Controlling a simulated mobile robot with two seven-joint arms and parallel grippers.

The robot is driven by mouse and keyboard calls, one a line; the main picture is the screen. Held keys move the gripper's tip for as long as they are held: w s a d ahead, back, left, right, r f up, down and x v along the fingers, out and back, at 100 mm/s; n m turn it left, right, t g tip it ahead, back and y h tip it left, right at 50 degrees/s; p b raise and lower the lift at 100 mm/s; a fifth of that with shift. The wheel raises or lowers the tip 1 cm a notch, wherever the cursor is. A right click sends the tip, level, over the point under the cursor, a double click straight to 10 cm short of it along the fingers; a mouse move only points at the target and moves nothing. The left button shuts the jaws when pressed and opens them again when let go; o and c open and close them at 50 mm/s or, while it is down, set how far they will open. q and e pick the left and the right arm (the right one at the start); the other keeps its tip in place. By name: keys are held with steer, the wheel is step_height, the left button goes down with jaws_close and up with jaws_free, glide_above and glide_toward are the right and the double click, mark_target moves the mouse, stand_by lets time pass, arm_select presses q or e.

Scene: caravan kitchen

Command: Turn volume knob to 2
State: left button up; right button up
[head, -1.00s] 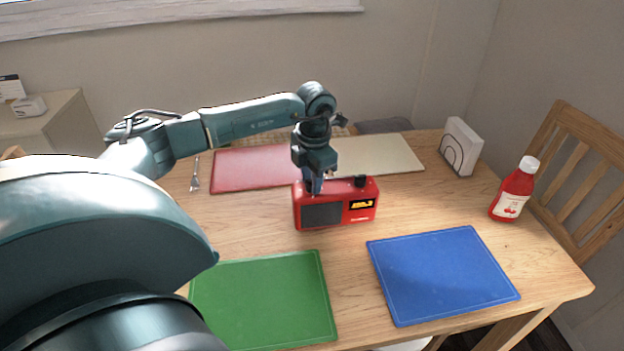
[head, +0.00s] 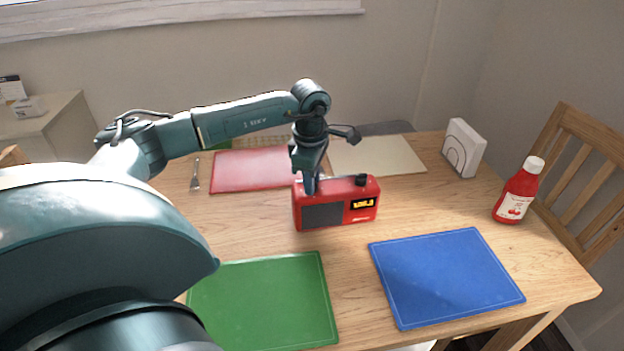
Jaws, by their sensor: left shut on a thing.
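A red radio (head: 337,204) stands upright on the table, with a dark speaker grille on its left and a small display (head: 362,204) with orange characters too small to read surely. A black knob (head: 361,180) sits on the right of its top. My left gripper (head: 311,189) points down at the left part of the radio's top. It is shut on a knob there, which its fingers hide. I cannot read any knob's setting. My right gripper is not in view.
A red mat (head: 252,171) and a cream mat (head: 385,156) lie behind the radio, a green mat (head: 265,300) and a blue mat (head: 445,277) in front. A ketchup bottle (head: 516,196) and a white box (head: 463,148) stand at the right.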

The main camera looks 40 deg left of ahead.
arm_select(q)
steer(key=shift+m, duration=0.7)
steer(key=o, duration=1)
steer(key=r, duration=1.3)
steer(key=shift+s+d+r, duration=0.1)
steer(key=shift+s, duration=0.3)
